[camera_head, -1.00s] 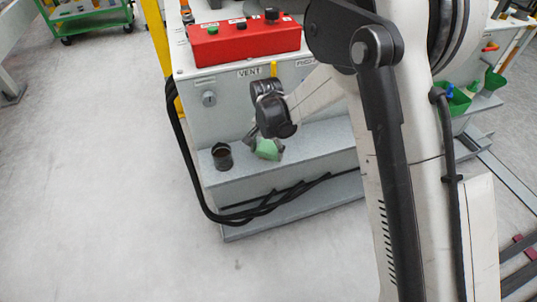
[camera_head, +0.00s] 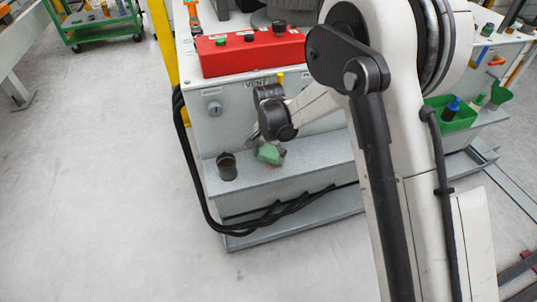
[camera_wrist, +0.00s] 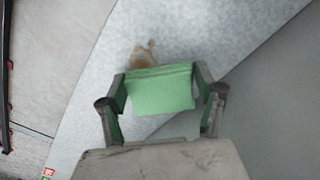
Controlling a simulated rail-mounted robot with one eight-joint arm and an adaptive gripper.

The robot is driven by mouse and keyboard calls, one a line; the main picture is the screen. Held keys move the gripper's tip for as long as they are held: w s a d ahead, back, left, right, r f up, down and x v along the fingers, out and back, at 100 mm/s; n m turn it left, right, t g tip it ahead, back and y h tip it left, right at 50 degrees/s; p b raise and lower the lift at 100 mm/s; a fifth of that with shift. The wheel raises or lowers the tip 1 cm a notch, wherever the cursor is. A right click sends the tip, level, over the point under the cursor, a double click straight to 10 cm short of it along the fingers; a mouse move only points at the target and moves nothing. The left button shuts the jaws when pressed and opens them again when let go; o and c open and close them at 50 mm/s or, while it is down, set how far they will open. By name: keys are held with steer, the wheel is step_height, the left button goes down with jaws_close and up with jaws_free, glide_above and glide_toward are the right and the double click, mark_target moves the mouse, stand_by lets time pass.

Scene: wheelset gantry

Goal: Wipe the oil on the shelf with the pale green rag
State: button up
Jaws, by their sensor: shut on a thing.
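The pale green rag (camera_wrist: 160,92) is held between the two fingers of my gripper (camera_wrist: 162,98) in the wrist view. It also shows in the head view (camera_head: 269,153), just above or on the grey shelf (camera_head: 310,158); I cannot tell whether it touches. A brownish oil stain (camera_wrist: 142,55) lies on the shelf (camera_wrist: 195,40) just beyond the rag's upper edge in the wrist view. The rag may cover part of it. In the head view my arm's wrist hides the shelf behind the rag.
A dark open cup (camera_head: 227,166) stands on the shelf just left of the rag. A red control box (camera_head: 250,50) sits on the cabinet above. Black cables (camera_head: 200,190) loop down the cabinet's left side. A green cart (camera_head: 95,28) stands at the back left; the floor at left is clear.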

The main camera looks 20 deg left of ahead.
mark_target(274, 175)
steer(key=shift+s+d, duration=0.6)
steer(key=shift+s, duration=0.25)
steer(key=shift+s+d, duration=0.65)
steer(key=shift+s, duration=0.25)
steer(key=shift+s+d, duration=0.6)
steer(key=shift+s, duration=0.25)
steer(key=shift+r+p, duration=1.55)
steer(key=shift+r, duration=1.5)
step_height(274, 175, up, 3)
steer(key=shift+f+p, duration=0.1)
steer(key=shift+p, duration=0.65)
